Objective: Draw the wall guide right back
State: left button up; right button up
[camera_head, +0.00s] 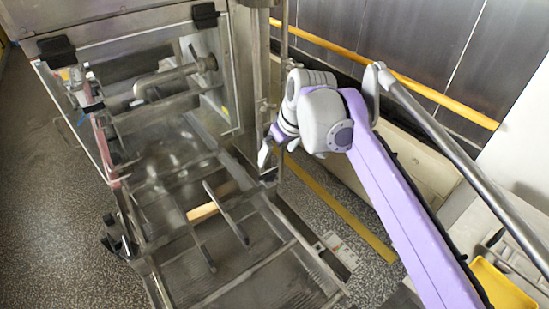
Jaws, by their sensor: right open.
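The enrober's mesh bed (262,262) runs through the lower middle of the head view. Two thin metal guide bars stand over it. The one nearer the wall, which I take as the wall guide (226,213), slants from upper left to lower right. The other guide (204,254) is shorter in view, lower and to the left. My right gripper (266,162) is open beside the machine's upright post, above and to the right of the wall guide and apart from it. Its fingers are small and partly hidden by its own wrist. My left gripper is not in view.
A tan block (203,211) lies across the bed beside the wall guide. The steel frame post (243,75) stands close to my right gripper. A slanting metal rail (450,148) passes beside my right arm. A yellow tray (503,287) is at lower right. Speckled floor is clear at left.

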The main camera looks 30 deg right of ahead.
aim_at(238, 230)
jog(key=k, duration=1)
